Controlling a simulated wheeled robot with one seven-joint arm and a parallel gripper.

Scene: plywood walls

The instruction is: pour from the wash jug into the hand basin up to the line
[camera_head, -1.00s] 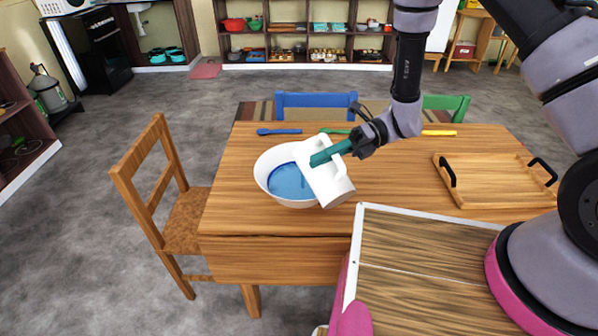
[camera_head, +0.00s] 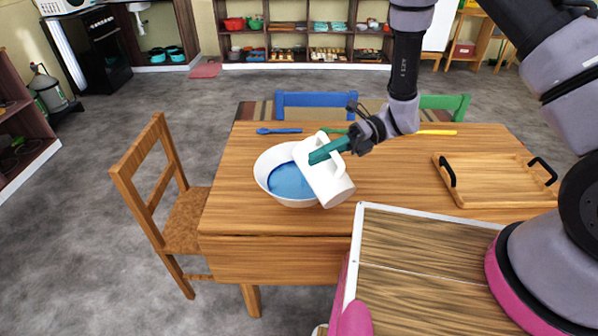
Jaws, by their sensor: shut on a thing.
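The white wash jug (camera_head: 328,185) is tilted over the right side of the hand basin, its mouth toward the upper left and its base toward the lower right. My gripper (camera_head: 322,154) with teal fingers is shut on the jug at its handle side. The white hand basin (camera_head: 264,163) stands on the wooden table and holds blue water (camera_head: 288,182). The jug hides the basin's right part. No stream shows between jug and basin now.
The wooden table (camera_head: 400,180) carries a wooden tray with black handles (camera_head: 495,182) at the right. A blue utensil (camera_head: 278,131), a green one (camera_head: 334,131) and a yellow one (camera_head: 437,132) lie along the far edge. A wooden chair (camera_head: 165,200) stands left of the table.

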